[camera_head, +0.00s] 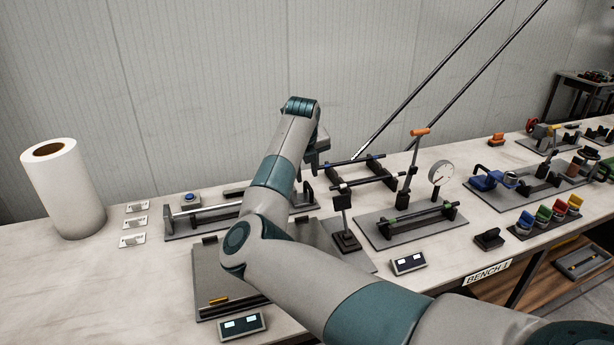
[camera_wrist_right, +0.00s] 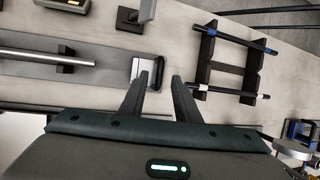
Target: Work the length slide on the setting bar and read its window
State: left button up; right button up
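A long grey plate with a silver rod along it, likely the setting bar (camera_head: 205,213), lies left of centre in the head view, partly behind my right arm. In the right wrist view, the bar (camera_wrist_right: 50,59) comes in from the left and ends in a block near my fingers. I cannot tell which part is the length slide, and no reading shows in a window. My right gripper (camera_wrist_right: 160,78) is open and empty, its fingertips beside the bar's right end. In the head view the right gripper (camera_head: 314,160) is partly hidden by its wrist. My left gripper is not in view.
A black rack with rods (camera_head: 360,172) stands right of the gripper. A small black stand (camera_head: 346,241) and a fixture with an orange-handled lever (camera_head: 420,132) are nearby. A white roll (camera_head: 63,190) stands left. Bare bench (camera_head: 120,285) lies at front left.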

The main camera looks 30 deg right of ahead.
aim_at(307, 184)
jog(key=shift+p+x, duration=0.5)
jog(key=shift+x, duration=1.8)
jog(key=shift+c, duration=0.5)
grip_shut()
